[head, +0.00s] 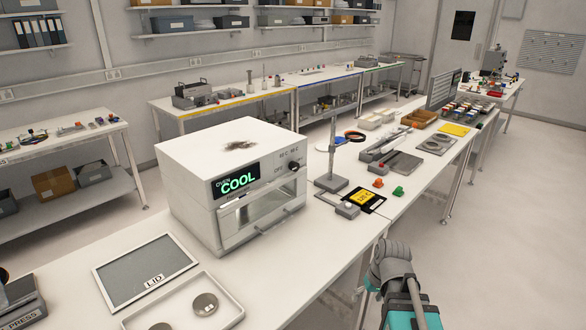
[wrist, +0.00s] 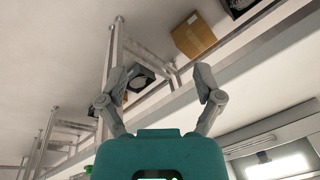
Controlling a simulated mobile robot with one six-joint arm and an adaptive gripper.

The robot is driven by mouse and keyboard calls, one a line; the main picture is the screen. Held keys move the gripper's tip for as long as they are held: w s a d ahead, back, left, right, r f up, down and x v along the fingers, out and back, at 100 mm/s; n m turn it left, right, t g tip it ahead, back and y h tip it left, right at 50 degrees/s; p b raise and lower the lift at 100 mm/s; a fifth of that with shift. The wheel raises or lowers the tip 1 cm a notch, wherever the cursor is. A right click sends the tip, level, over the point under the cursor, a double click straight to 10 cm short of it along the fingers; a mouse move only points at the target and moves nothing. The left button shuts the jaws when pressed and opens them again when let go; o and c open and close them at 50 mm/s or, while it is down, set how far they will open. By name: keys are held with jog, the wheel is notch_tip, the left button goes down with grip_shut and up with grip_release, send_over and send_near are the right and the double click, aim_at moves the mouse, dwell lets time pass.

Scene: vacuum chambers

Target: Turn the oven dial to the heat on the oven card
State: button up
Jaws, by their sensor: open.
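The white oven (head: 190,165) stands on the long bench in the head view, with a green "OVEN COOL" display (head: 237,180) on its front. The small dark dial (head: 294,166) is at the front's upper right, with small heat marks and "OFF" around it. The dial's exact pointing is too small to tell. A yellow and black card (head: 363,198) lies on the bench right of the oven; its print is too small to read surely. My gripper (wrist: 160,92) is open and empty in the wrist view, away from the oven. Part of my arm shows at the head view's lower right.
A lamp-like stand (head: 331,180) rises between oven and card. Orange (head: 379,183) and green (head: 398,191) pieces lie beyond the card. A lid panel (head: 130,272) and a tray (head: 228,312) with metal discs lie before the oven. The floor at right is clear.

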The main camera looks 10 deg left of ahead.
jog(key=w+a+r+n+t+y, duration=0.2)
jog(key=w+a+r+n+y, duration=0.15)
jog(key=w+a, duration=0.35)
jog(key=n+t+y, duration=0.7)
jog(key=t+y, duration=0.1)
jog(key=y, duration=0.1)
send_near(297, 168)
jog(key=v, duration=0.3)
jog(key=shift+s+a+r+p, duration=0.1)
jog(key=shift+s+a+p, duration=0.05)
jog(key=shift+p, duration=0.25)
jog(key=shift+a, duration=0.1)
jog(key=x, duration=1.3)
jog(key=shift+w+a, duration=0.1)
jog(key=shift+w, duration=0.25)
jog(key=c, duration=1.2)
